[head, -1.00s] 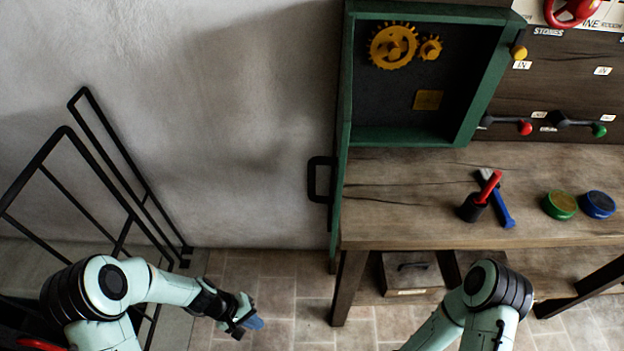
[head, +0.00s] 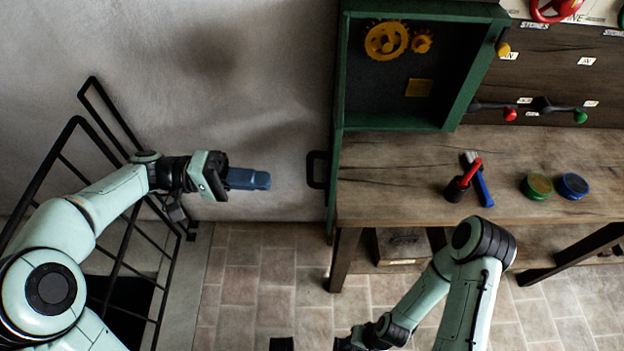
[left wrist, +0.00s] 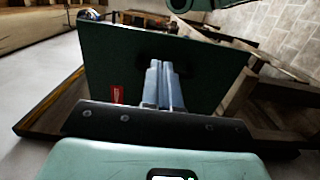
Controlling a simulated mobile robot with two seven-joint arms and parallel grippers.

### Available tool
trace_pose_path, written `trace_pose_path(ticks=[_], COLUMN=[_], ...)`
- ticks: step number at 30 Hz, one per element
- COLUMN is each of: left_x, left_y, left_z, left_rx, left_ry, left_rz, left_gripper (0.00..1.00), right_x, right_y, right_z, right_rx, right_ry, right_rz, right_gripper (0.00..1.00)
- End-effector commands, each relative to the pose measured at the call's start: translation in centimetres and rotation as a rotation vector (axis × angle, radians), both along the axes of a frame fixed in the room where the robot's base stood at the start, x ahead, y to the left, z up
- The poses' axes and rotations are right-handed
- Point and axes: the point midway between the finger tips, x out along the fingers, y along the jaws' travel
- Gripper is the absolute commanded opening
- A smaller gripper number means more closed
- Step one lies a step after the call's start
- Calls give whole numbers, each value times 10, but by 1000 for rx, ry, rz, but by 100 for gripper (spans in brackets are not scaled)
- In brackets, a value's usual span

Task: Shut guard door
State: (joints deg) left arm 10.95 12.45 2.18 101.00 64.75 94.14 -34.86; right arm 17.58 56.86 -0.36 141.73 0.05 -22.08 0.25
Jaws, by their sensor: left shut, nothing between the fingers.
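The guard door (head: 335,160) stands open at the left side of the green gear housing (head: 385,123), seen nearly edge-on in the head view. Its black handle (head: 317,170) sticks out to the left. In the left wrist view the door's green panel (left wrist: 115,55) fills the middle, with a small red label low on its left. My left gripper (head: 262,181) is shut and empty, left of the handle and apart from it. Its blue-grey fingers (left wrist: 161,72) point toward the panel. My right arm reaches the bottom edge of the head view, and its fingers cannot be made out.
A wooden bench (head: 400,200) holds a black cup with a red-handled tool (head: 460,185), a blue tool (head: 483,188), and green (head: 537,187) and blue (head: 573,187) discs. Black railing (head: 110,250) stands at left. Paved floor (head: 260,270) lies clear between railing and bench.

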Motion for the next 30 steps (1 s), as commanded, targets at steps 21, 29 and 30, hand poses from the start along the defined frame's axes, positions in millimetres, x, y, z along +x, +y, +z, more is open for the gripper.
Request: trace_pose_path(ticks=[21,29,30], left_x=[-10,-10,-10], left_y=[-103,-103,-103], left_z=[0,0,0], left_rx=[3,4,4], left_ry=[2,2,2], left_rz=[-1,0,0], left_gripper=[0,0,0], right_x=[5,5,5], right_y=[0,0,0], right_z=[12,12,11], right_rx=[0,0,0], right_ry=[-6,-6,-6], right_rz=[-1,-1,-1], right_gripper=[44,44,44])
